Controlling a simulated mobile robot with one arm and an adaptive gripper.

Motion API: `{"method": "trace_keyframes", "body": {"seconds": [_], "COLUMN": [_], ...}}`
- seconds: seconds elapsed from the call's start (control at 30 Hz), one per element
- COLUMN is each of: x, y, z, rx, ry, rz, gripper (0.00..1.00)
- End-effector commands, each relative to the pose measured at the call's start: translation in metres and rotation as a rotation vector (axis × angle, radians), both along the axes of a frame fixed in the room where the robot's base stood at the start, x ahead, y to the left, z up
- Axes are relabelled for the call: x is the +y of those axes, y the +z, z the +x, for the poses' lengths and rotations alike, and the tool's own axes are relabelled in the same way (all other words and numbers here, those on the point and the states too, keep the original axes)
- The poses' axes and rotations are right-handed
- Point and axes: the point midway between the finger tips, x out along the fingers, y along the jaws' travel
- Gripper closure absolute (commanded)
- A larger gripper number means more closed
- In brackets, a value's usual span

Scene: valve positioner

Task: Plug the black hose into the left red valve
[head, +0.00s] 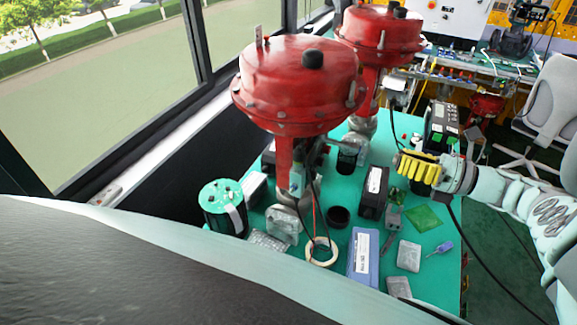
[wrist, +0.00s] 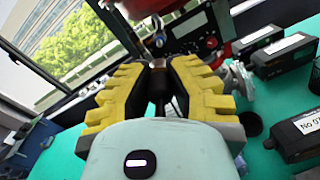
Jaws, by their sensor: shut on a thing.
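The left red valve (head: 300,85) stands on the green table, with a grey fitting and thin tubes on its stem. In the wrist view part of a red valve body (wrist: 150,8) shows at the top, behind my fingers. My gripper (head: 402,166) has yellow ribbed fingers and is right of the left valve, above the table. In the wrist view the gripper (wrist: 160,68) is closed around a dark piece, which appears to be the end of the black hose. The black hose (head: 488,248) hangs from my wrist toward the floor at right. Its tip is mostly hidden by the fingers.
A second red valve (head: 380,38) stands behind the left one. The green table (head: 440,275) holds black boxes (head: 373,192), a green spool (head: 223,207), a tape roll (head: 321,252), a blue box (head: 364,257) and small parts. Windows line the left; a chair (head: 553,100) stands at right.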

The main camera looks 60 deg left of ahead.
Motion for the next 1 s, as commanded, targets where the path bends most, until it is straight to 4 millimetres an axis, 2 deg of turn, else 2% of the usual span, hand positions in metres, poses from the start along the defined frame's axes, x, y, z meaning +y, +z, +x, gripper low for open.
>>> {"method": "trace_keyframes", "body": {"seconds": [0.6,1.0], "x": [0.040,0.045], "y": [0.000,0.000], "z": [-0.025,-0.028], "rx": [-0.001,0.000], "ry": [0.006,0.004], "rz": [0.000,0.000], "gripper": [1.00,1.00]}}
